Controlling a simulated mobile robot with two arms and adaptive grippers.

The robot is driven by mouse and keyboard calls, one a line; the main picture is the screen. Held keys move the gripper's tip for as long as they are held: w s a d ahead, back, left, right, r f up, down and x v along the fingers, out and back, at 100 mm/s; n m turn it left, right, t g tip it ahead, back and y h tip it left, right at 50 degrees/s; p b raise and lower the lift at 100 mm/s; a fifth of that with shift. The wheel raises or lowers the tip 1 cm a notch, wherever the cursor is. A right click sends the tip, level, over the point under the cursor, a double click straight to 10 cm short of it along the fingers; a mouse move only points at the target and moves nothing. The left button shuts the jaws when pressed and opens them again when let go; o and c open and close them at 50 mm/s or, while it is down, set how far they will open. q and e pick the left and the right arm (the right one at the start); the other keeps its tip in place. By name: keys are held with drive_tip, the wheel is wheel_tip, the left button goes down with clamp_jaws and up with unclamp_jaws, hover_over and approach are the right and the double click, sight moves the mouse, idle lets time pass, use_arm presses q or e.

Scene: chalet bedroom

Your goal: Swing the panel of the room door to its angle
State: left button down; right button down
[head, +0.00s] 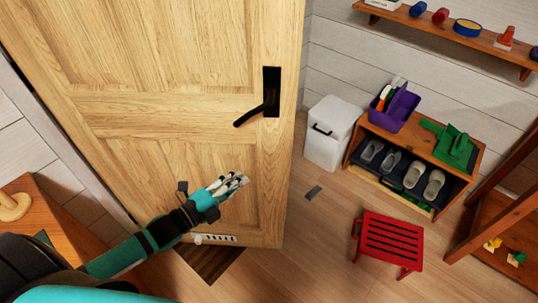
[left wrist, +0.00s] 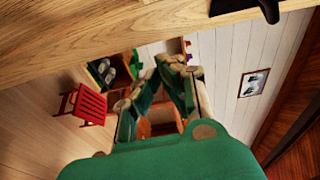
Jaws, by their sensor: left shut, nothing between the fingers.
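The room door panel (head: 190,90) is light wood and stands ajar at the left of the head view. Its black handle (head: 268,98) is near the panel's right edge. My left gripper (head: 240,181) is in front of the lower part of the panel, below the handle. Its fingers are shut with nothing between them. I cannot tell whether it touches the panel. In the left wrist view the gripper (left wrist: 170,65) points past the panel (left wrist: 60,40), which fills the top, with part of the handle (left wrist: 270,8) at the top right. My right gripper is not in view.
A red stool (head: 388,240) stands on the open floor at the right. Behind it are a shoe bench (head: 470,170) with shoes and a purple caddy (head: 396,108), and a white bin (head: 331,133). A wall shelf (head: 450,38) is above. A wooden cabinet (head: 60,225) stands at the lower left.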

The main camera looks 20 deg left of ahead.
use_arm(q)
drive_tip(key=r, duration=0.1)
drive_tip(key=p, duration=0.1)
approach(283, 140)
drive_tip(key=d, duration=0.3)
drive_tip(key=shift+m+h, duration=0.4)
drive_tip(key=w, duration=0.3)
drive_tip(key=w+a, duration=0.1)
drive_tip(key=shift+w+f, duration=0.25)
drive_tip(key=shift+f, duration=0.05)
